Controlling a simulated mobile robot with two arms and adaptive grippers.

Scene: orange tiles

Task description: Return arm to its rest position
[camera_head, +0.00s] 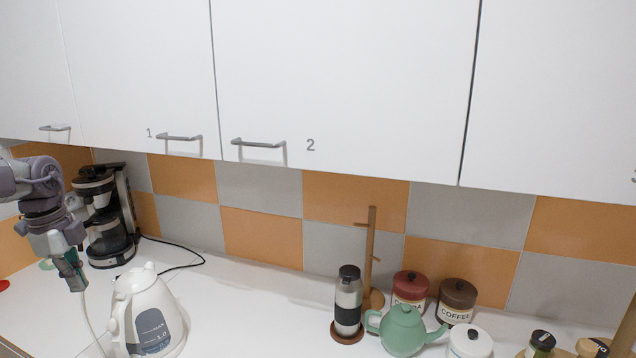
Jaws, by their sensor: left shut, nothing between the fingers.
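My left arm comes in at the left edge of the head view. My left gripper (72,277) hangs from it, pointing down, shut and empty. It is in front of the black coffee maker (107,220) and above and left of the white kettle (146,315) in the picture. It holds neither of them. My right gripper is not in view.
White cabinets with handles (258,145) hang above the counter (255,310). To the right stand a flask (348,298), a wooden stand (371,255), a green teapot (402,330), a red-lidded jar (410,286) and a coffee jar (457,298). The counter between kettle and flask is clear.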

